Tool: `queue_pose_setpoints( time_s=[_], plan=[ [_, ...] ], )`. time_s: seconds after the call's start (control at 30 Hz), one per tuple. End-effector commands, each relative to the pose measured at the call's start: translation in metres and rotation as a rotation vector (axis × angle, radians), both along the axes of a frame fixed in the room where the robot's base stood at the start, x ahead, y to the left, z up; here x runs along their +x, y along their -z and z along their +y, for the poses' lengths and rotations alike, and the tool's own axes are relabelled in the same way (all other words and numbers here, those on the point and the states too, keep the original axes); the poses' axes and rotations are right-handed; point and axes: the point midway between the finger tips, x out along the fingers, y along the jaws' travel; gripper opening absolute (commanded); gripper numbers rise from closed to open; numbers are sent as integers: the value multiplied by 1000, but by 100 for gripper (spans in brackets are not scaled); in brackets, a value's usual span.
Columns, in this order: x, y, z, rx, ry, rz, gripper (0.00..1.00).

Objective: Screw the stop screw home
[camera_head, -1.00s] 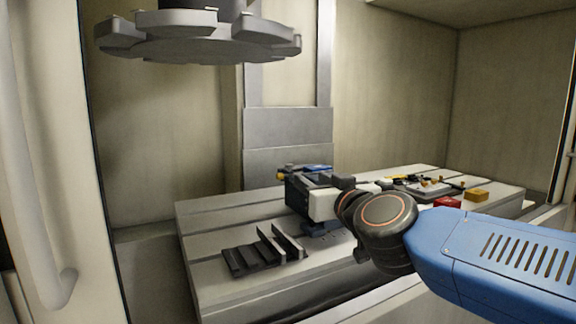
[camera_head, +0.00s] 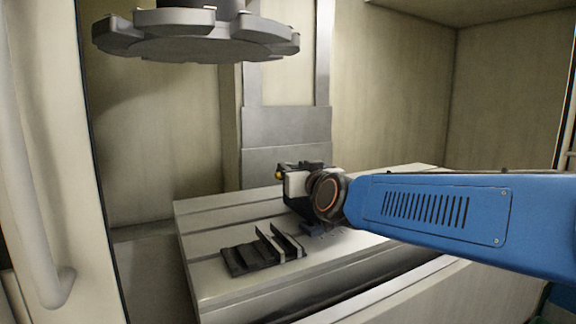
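A dark block-shaped fixture (camera_head: 292,205) stands on the slotted metal table, near its middle. A small orange-yellow spot (camera_head: 279,175) shows at its upper left edge; I cannot tell whether it is the stop screw. My wrist, with a white part at its end, is right in front of the fixture and covers much of it. My gripper lies at or behind this end, against the dark fixture, and its fingers cannot be made out. I cannot see whether it touches or holds anything.
A dark stepped block with upright plates (camera_head: 262,252) lies on the table (camera_head: 215,225) in front left of the fixture. A large tool carousel (camera_head: 197,40) hangs above at upper left. My blue arm covers the table's right part. The table's left end is clear.

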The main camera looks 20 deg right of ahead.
Motion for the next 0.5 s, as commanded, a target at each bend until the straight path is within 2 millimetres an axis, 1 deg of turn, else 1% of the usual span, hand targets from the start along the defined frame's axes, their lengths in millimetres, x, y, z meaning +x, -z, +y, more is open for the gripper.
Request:
queue_pose_setpoints(
  time_s=[0.03,0.2,0.4,0.5],
  plan=[
    [8,0,0,0,1,1,37],
    [28,0,2,0,1,1,37],
    [43,0,2,0,1,0,37],
    [47,0,3,1,0,0,37]
  ],
)
